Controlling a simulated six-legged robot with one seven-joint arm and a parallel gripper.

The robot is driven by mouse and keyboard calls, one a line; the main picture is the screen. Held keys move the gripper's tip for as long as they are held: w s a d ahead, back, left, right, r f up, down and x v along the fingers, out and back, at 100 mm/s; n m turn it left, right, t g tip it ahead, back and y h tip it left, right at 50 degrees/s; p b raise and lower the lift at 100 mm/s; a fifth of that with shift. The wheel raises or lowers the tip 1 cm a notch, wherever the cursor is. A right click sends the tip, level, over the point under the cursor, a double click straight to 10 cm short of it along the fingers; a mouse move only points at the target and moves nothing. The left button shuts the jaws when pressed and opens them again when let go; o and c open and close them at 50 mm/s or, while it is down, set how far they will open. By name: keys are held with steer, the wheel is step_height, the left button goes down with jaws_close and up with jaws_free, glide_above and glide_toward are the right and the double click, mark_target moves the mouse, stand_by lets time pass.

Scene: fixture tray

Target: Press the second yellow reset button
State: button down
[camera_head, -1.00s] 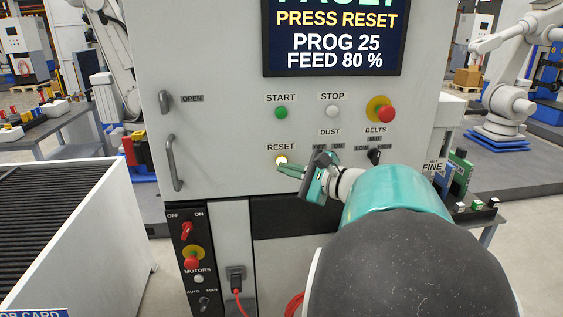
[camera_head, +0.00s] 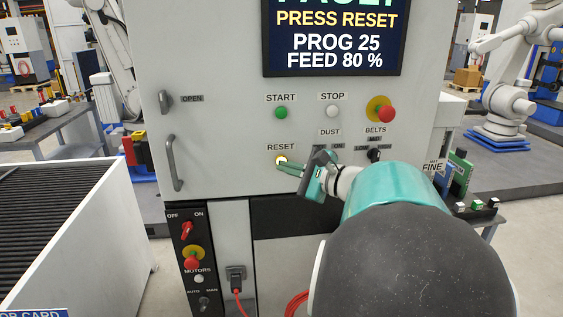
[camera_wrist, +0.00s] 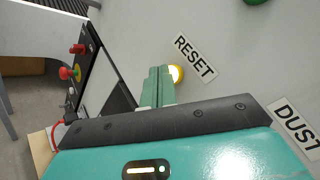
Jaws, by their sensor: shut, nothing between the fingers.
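The reset button (camera_head: 281,159) is a small, pale glowing disc with a yellow rim, under the RESET label on the grey machine panel. It also shows in the wrist view (camera_wrist: 176,74), just right of my fingertips. No other reset button is visible. My gripper (camera_head: 279,166) is shut and empty. Its green fingers point at the panel, with the tips at the button's lower edge in the head view. In the wrist view the fingers (camera_wrist: 159,72) lie side by side and overlap the button's left side. I cannot tell whether they touch it.
The screen (camera_head: 333,38) reads PRESS RESET. A green START button (camera_head: 281,113), a white STOP button (camera_head: 332,111) and a red knob on yellow (camera_head: 386,113) sit above. The DUST and BELTS switches are close to my wrist. A door handle (camera_head: 173,163) stands out at left.

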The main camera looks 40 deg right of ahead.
steer(key=shift+w+d, duration=0.25)
steer(key=shift+w, duration=0.1)
stand_by(0.6)
steer(key=shift+s, duration=0.1)
steer(key=shift+s+a, duration=0.5)
steer(key=shift+s, duration=0.1)
steer(key=shift+s, duration=0.1)
steer(key=s+a, duration=0.1)
steer(key=s, duration=0.1)
steer(key=s+a, duration=0.1)
steer(key=s, duration=0.1)
steer(key=shift+a, duration=0.4)
stand_by(0.6)
